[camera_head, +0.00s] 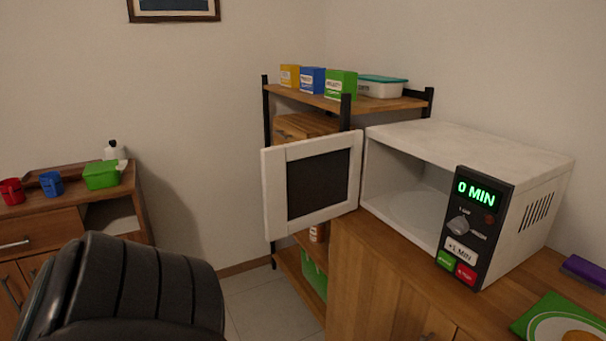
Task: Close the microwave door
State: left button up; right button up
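The white microwave (470,150) stands on a wooden cabinet at the right, with its front facing left. Its door (312,185), a white frame around a dark window, is swung wide open toward the left, away from the cavity. The cavity (405,190) is visible, and I see nothing inside it. The control panel shows a green "0 MIN" display (476,195), with a knob and green and red buttons below. Neither of my grippers is in this view.
A black padded chair (135,290) fills the lower left. A shelf rack (320,101) with small boxes and a lidded container stands behind the door. A sideboard (55,205) with cups is at the left. A green cloth (533,318) with a plate lies at lower right. Floor shows between chair and cabinet.

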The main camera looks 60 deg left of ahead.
aim_at(309, 183)
jog(key=j+z, duration=0.1)
jog(key=j, duration=0.6)
jog(key=k+j+z, duration=0.1)
jog(key=j, duration=0.6)
jog(key=j+z, duration=0.1)
jog(key=j, duration=0.65)
jog(key=k+j+z, duration=0.1)
jog(key=j, duration=0.55)
jog(key=j+z, duration=0.15)
jog(key=j, duration=1.4)
